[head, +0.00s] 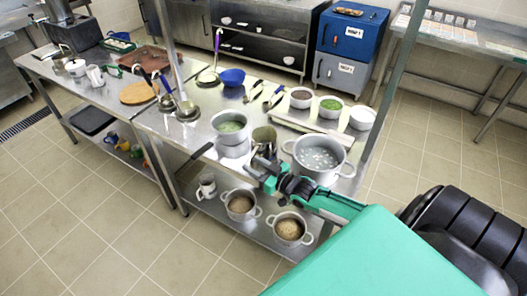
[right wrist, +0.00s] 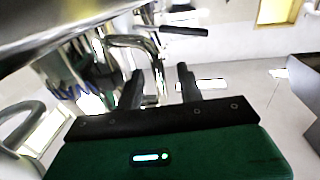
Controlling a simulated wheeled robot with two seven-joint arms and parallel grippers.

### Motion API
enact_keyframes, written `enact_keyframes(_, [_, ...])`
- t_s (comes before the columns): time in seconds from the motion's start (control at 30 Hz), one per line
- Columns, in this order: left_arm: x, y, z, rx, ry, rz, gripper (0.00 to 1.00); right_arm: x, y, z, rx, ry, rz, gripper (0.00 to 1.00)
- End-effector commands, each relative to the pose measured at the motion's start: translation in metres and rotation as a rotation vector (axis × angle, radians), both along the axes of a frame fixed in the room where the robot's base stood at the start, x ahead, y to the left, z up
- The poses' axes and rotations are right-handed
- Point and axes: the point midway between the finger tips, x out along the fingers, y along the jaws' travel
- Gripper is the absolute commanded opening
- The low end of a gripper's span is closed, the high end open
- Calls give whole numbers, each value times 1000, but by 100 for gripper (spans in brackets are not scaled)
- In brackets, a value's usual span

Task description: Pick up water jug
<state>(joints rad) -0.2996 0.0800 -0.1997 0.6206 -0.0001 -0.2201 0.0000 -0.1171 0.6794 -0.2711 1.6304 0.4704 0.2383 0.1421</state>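A shiny metal jug-like vessel (head: 264,136) stands on the steel table between the pot with green contents and the large pot; I take it as the water jug, though its label cannot be read. My right gripper (head: 263,165) is in front of it, near the table's front edge. A bent metal handle (right wrist: 135,45) on a shiny surface shows just beyond the fingertips; contact cannot be told. My left gripper is out of view.
A large two-handled pot (head: 318,159) of clear liquid stands close right of my right gripper. A pot with green contents (head: 232,133) is to the left. Two pots with brown contents (head: 240,206) and a white mug-like vessel (head: 207,186) are on the lower shelf.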

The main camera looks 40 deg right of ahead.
Motion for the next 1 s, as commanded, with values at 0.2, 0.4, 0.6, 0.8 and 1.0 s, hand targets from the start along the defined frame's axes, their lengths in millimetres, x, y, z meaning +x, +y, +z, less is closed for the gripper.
enact_keyframes(0.2, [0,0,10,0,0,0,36,23,6,1,0,-1,0,38])
enact_keyframes(0.4, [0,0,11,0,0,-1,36,29,8,-1,0,0,0,38])
enact_keyframes(0.6, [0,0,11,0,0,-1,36,28,8,-1,0,0,0,32])
enact_keyframes(0.8, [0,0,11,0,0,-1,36,28,8,-1,0,0,0,0])
enact_keyframes(1.0, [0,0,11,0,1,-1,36,29,8,1,-2,-5,1,0])
